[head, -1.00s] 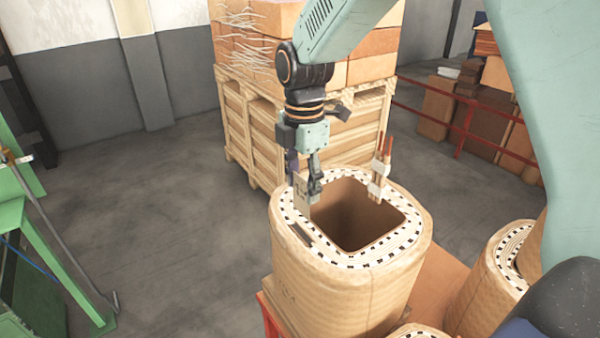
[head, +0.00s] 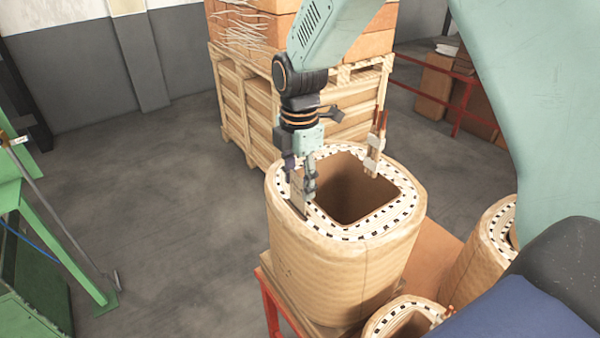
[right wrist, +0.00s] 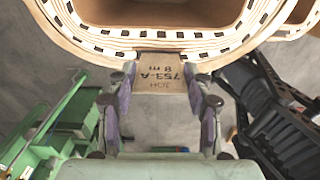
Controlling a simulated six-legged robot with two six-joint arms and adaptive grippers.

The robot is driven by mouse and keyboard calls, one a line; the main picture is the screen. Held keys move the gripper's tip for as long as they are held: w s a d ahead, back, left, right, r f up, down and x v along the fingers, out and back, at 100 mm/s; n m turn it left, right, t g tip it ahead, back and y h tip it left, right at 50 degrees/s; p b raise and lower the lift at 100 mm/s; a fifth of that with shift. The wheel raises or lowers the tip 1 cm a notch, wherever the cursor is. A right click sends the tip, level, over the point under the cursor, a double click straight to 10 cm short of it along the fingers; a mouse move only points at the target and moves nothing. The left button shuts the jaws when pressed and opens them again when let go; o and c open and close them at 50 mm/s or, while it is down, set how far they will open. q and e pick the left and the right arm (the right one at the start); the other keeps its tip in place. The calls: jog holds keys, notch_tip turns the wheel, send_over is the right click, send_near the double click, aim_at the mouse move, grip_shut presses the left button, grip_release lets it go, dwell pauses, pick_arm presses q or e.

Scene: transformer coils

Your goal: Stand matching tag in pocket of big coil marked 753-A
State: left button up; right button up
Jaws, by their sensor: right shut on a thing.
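The big coil (head: 340,265) is a tan paper-wrapped ring with a black-and-white dashed top rim and a rounded square opening. A faint mark shows on its front left side, not readable now. My right gripper (head: 301,184) is above the left part of the rim, shut on a brown card tag (head: 297,196). In the right wrist view the tag (right wrist: 160,75) reads 753-A and 8 m, upside down, between the fingers (right wrist: 160,90). Its lower edge meets the rim's left side in the head view; I cannot tell how deep it sits in the pocket. My left gripper is out of view.
Copper-tipped leads (head: 376,145) rise from the coil's back edge. Smaller coils (head: 405,322) and (head: 493,245) stand at the front and right. A wooden crate (head: 232,110) stands behind. A green frame (head: 50,235) is at left, with open floor between.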

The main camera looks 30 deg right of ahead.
aim_at(299, 189)
jog(key=shift+a+f, duration=0.4)
jog(key=shift+f, duration=0.15)
jog(key=shift+c, duration=0.2)
jog(key=shift+w+d+f, duration=0.1)
jog(key=shift+w+f, duration=0.05)
jog(key=shift+f, duration=0.15)
jog(key=shift+d+f+b, duration=0.45)
jog(key=shift+f, duration=0.2)
jog(key=shift+a, duration=0.45)
jog(key=o, duration=0.6)
jog(key=shift+d+f, duration=0.1)
jog(key=shift+d, duration=0.25)
jog(key=o, duration=0.3)
jog(key=shift+a, duration=0.3)
jog(key=shift+d+r, duration=0.15)
jog(key=shift+r, duration=5.95)
jog(key=shift+a, duration=0.2)
